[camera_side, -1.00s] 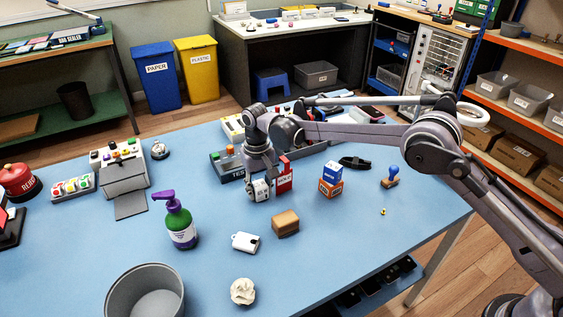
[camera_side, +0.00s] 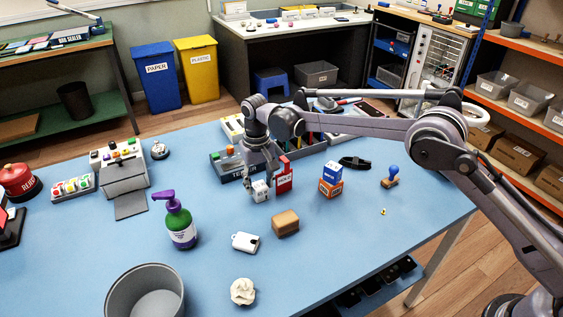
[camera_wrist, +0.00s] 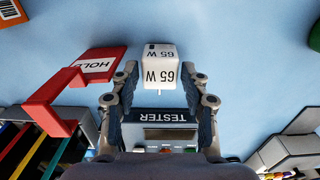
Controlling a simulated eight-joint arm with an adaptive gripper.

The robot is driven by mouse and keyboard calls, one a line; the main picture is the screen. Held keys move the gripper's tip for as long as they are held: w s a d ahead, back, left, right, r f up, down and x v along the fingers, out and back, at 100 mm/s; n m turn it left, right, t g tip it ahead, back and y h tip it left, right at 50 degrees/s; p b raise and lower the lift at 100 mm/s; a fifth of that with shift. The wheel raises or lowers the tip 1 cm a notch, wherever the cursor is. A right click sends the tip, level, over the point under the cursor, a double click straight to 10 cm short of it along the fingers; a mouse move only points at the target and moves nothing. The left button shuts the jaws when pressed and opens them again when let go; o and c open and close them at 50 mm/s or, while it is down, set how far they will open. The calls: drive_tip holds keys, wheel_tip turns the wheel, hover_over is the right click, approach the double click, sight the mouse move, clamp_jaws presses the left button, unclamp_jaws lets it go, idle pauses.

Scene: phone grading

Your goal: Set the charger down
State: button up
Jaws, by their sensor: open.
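The charger is a small white block (camera_side: 260,190) marked 65 W. It stands on the blue table in front of the tester (camera_side: 228,166), just left of the red HOLD sign (camera_side: 284,176). In the wrist view the charger (camera_wrist: 160,68) lies between and slightly beyond my fingertips, with a gap visible on each side. My gripper (camera_side: 262,181) is open, low over the table at the charger. The wrist view also shows the open fingers (camera_wrist: 160,82). The charger's underside is hidden.
The HOLD sign (camera_wrist: 95,72) is close to my left finger in the wrist view. A brown block (camera_side: 285,223), a white tagged item (camera_side: 245,242) and a blue-and-orange box stack (camera_side: 331,180) stand nearby. The table's front middle is mostly clear.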

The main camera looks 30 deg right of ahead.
sight(260, 185)
wheel_tip(260, 185, up, 9)
drive_tip(key=s+d+r+t, duration=0.3)
drive_tip(key=s+d+r, duration=0.8)
drive_tip(key=d+r, duration=0.2)
drive_tip(key=s+d+f+t, duration=0.1)
drive_tip(key=s+d+f, duration=0.1)
drive_tip(key=s, duration=0.4)
drive_tip(key=s+d+f+t, duration=0.1)
drive_tip(key=s+d+f, duration=0.1)
drive_tip(key=s+d, duration=0.2)
drive_tip(key=s+d+f+t, duration=0.2)
drive_tip(key=s+d, duration=0.1)
drive_tip(key=s, duration=0.6)
drive_tip(key=shift+s+d+f, duration=0.15)
drive_tip(key=shift+d+f, duration=0.1)
drive_tip(key=shift+d, duration=0.15)
drive_tip(key=o, duration=0.4)
drive_tip(key=shift+s+d+f, duration=0.1)
drive_tip(key=shift+s+f, duration=0.2)
